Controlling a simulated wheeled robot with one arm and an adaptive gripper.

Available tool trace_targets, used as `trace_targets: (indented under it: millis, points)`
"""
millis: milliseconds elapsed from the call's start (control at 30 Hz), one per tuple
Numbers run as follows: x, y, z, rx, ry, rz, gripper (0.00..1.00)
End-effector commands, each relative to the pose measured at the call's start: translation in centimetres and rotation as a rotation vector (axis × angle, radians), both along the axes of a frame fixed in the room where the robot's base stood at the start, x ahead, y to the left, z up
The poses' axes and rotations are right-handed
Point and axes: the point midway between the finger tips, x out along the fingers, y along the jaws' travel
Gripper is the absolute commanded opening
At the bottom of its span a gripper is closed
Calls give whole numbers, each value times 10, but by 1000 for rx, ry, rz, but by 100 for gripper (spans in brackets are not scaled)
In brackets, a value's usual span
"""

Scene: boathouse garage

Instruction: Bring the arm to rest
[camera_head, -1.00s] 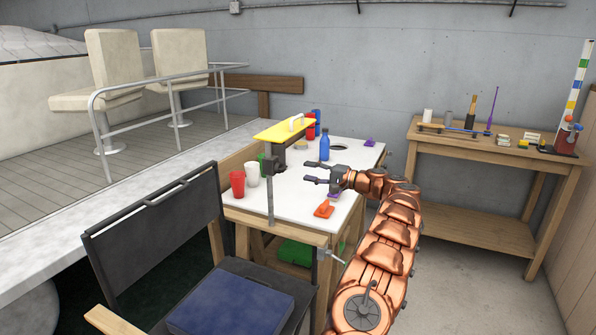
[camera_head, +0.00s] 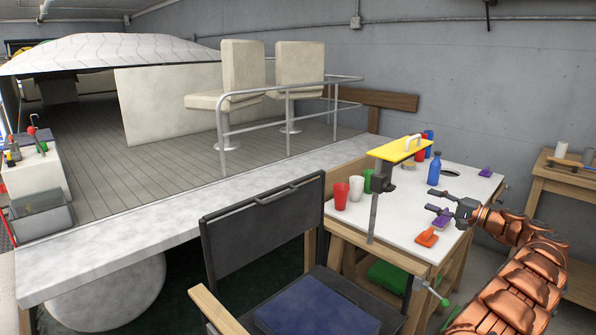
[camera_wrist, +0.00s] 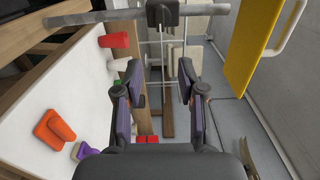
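My gripper (camera_head: 439,201) is over the right part of the white-topped table (camera_head: 392,223) in the head view, with its copper arm reaching in from the lower right. In the wrist view my gripper (camera_wrist: 160,90) has its two fingers apart with nothing held between them. An orange object (camera_head: 428,237) and a purple object (camera_head: 441,222) lie on the table close to the gripper; the gripper appears above them. A blue bottle (camera_head: 434,169) stands upright just behind the gripper.
A yellow board (camera_head: 396,149) with a white handle stands above the table on a clamp post. Red (camera_head: 341,195) and white (camera_head: 356,187) cups stand at the table's left. A dark chair (camera_head: 258,227) blocks the front. A workbench (camera_head: 559,184) is at right.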

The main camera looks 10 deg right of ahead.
Motion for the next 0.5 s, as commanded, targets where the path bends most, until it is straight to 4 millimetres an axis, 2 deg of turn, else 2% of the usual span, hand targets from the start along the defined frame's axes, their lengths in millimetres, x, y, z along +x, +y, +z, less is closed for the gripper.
trace_targets:
  millis: [67,167,267,500]
  points:
    - [2,5,2,2,2,8,40]
    - [8,24,9,10,16,38,40]
    - [16,59,23,16,37,91,40]
    - [22,166,51,5,126,255,40]
